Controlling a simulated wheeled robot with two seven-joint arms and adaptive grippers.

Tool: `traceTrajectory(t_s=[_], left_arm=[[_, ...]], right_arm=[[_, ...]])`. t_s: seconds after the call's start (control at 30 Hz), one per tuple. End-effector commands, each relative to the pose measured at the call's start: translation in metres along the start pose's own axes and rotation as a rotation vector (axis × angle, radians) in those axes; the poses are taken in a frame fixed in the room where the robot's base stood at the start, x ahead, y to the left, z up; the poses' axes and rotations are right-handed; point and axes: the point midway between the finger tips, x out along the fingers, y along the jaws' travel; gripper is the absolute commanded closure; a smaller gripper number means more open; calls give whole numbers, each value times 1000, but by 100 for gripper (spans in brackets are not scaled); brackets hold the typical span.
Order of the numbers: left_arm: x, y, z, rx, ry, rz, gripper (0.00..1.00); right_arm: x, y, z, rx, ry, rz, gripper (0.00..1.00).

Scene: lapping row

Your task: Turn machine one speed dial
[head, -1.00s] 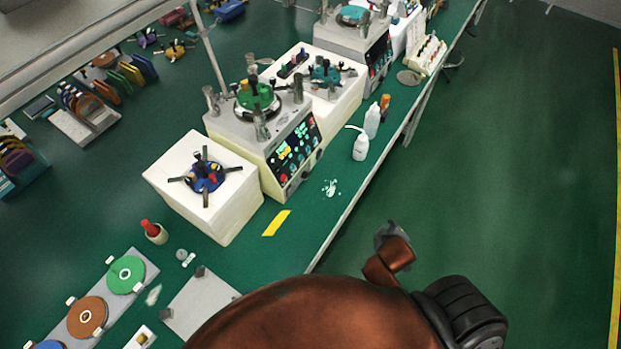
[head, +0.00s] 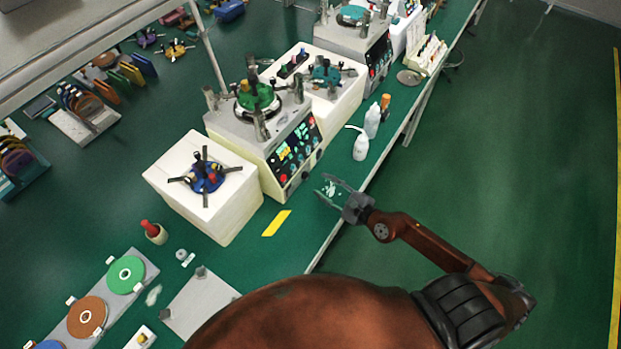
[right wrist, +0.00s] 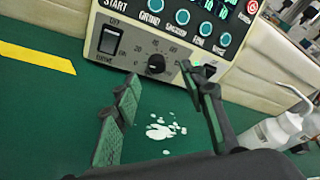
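The nearest lapping machine (head: 285,160) stands on the green bench with its control panel facing the bench's right edge. In the right wrist view its black speed dial (right wrist: 156,64) sits low on the panel, between a rocker switch (right wrist: 110,40) and a green-lit switch (right wrist: 206,70). My right gripper (head: 328,193) is open and empty over the bench, in front of the panel. In the right wrist view its two fingers (right wrist: 160,105) are spread, with the dial beyond them and apart from them. My left gripper is not in view.
White bottles (head: 361,147) stand on the bench to the right of the machine; they also show in the right wrist view (right wrist: 275,130). A white spill (right wrist: 160,130) lies below the fingers. Yellow tape (head: 276,223) marks the bench at left.

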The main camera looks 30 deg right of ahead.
Motion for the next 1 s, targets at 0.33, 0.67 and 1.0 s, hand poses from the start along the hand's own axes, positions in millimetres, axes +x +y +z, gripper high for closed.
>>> traceTrajectory(t_s=[0.33, 0.67, 1.0], left_arm=[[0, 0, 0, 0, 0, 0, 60], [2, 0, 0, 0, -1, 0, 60], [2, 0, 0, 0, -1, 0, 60]], right_arm=[[42, 6, -7, -56, 13, 23, 61], [77, 7, -8, -56, 14, 25, 61], [79, 7, -8, -54, 14, 25, 64]])
